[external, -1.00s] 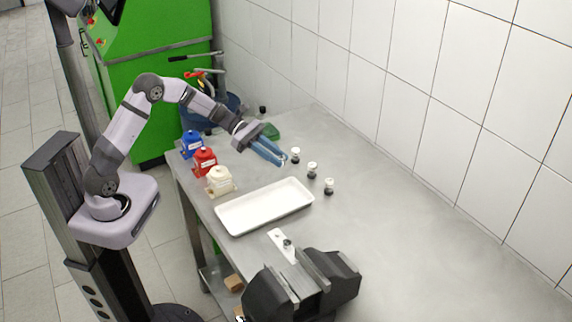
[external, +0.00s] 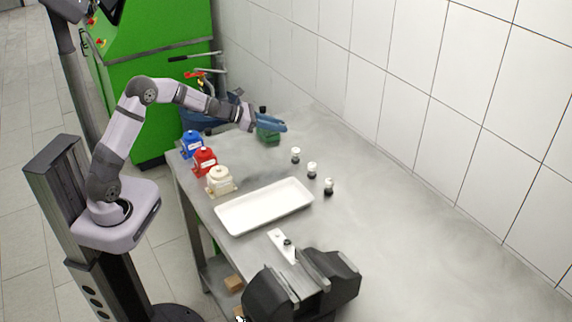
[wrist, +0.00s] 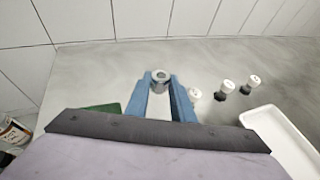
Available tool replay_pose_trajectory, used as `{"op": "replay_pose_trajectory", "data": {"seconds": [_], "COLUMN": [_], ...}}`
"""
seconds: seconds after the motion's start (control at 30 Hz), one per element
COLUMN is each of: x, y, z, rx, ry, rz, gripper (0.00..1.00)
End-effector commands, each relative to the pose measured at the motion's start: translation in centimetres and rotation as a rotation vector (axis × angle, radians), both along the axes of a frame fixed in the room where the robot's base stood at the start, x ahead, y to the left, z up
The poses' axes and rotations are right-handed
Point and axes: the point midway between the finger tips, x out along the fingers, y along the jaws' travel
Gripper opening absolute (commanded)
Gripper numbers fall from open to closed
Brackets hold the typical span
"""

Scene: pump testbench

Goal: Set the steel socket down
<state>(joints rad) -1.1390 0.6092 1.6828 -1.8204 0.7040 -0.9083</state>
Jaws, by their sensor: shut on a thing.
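The steel socket (wrist: 159,75) is a small grey metal ring shape with a dark hole. In the wrist view it sits between the tips of my blue gripper fingers (wrist: 160,86), which are shut on it. In the external view my gripper (external: 283,126) is over the far end of the steel table, in front of a green object. The socket cannot be made out there. I cannot tell how far the socket is above the table.
Several small white-topped pieces (external: 312,170) stand right of my gripper. A white tray (external: 230,223) lies nearer. Blue (external: 191,143), red (external: 204,161) and cream (external: 220,180) containers line the left edge. A dark vise (external: 270,295) is in front. The table's right side is clear.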

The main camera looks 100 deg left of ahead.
Motion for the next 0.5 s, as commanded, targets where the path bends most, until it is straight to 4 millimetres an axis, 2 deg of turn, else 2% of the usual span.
{"op": "replay_pose_trajectory", "data": {"seconds": [0.1, 0.23, 0.5], "x": [0.0, 0.0, 0.0], "y": [0.0, 0.0, 0.0], "z": [-2.1, -3.8, -4.9], "rx": [-0.004, -0.003, 0.001], "ry": [0.002, 0.001, -0.001], "rz": [0.000, 0.000, -0.001], "gripper": [0.00, 0.00, 0.00]}}
